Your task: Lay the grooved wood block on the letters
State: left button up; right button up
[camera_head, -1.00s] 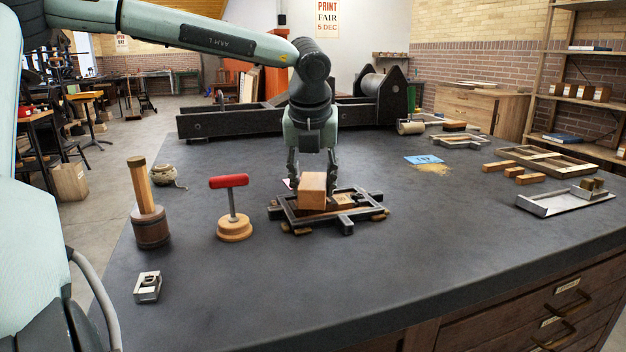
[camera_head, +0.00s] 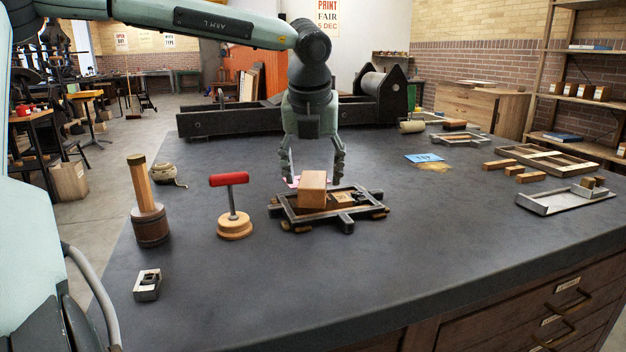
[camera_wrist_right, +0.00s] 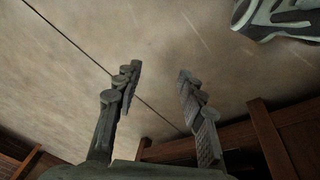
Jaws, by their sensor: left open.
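The wood block (camera_head: 312,190) is a brown box shape. It rests inside the dark frame (camera_head: 346,222) on the bench, towards the frame's left side; I cannot make out its groove. The letters are not clearly seen; the block hides part of the frame's inside, where small wooden pieces (camera_head: 345,198) show to its right. My right gripper (camera_wrist_right: 158,78) shows only in the right wrist view, open and empty above the floor.
A red-handled tool (camera_head: 232,205) and a wooden mallet (camera_head: 148,205) stand left of the frame. A small metal piece (camera_head: 147,286) lies at the front left. A dark press bed (camera_head: 240,121) runs behind.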

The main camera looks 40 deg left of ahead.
pick_arm(q)
jog(key=v, duration=1)
pick_arm(e)
jog(key=r, duration=0.1)
jog(key=w, duration=0.1)
jog(key=r, duration=0.1)
jog(key=shift+w+a+r, duration=0.2)
jog(key=shift+w+r, duration=0.05)
jog(key=shift+r, duration=0.1)
